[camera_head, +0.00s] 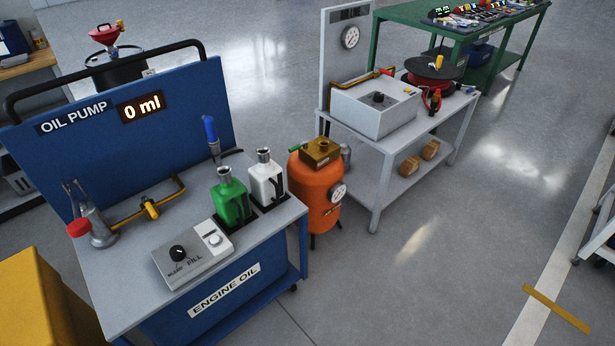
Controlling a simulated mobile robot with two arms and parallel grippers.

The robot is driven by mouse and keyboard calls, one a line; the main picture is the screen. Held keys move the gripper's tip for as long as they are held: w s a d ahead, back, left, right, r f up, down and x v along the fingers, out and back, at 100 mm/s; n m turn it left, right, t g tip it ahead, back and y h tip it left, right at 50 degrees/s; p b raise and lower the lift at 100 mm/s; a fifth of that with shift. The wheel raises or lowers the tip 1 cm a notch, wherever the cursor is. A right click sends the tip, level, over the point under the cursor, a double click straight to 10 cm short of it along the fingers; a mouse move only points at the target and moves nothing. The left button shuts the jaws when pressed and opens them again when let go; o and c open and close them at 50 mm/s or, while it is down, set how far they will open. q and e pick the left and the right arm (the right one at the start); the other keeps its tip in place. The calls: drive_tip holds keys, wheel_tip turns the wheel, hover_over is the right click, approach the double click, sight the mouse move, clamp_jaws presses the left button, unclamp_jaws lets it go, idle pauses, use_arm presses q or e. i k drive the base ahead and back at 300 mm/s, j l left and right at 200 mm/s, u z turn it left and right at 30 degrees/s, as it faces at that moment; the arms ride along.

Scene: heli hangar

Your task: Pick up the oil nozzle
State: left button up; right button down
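A blue-handled tool (210,130) stands upright in a grey holder at the back of the oil pump cart, behind the bottles; it looks like the oil nozzle, but I cannot tell for sure. A brass-coloured pipe with a yellow fitting (150,208) runs over the cart top. A grey metal piece (100,232) with a red knob (78,228) stands at the cart's left. The cart top (130,255) is grey, with a blue back panel (180,125) reading "OIL PUMP" and "0 ml". Neither of my grippers is in view.
An orange tank (316,195) stands right of the cart, beside a grey workbench (385,148). The floor at right is mostly open.

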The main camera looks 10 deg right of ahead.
sight(209, 121)
drive_tip(key=i+l, duration=0.4)
drive_tip(key=i, duration=0.2)
drive_tip(key=i+l, duration=0.35)
drive_tip(key=i, duration=0.25)
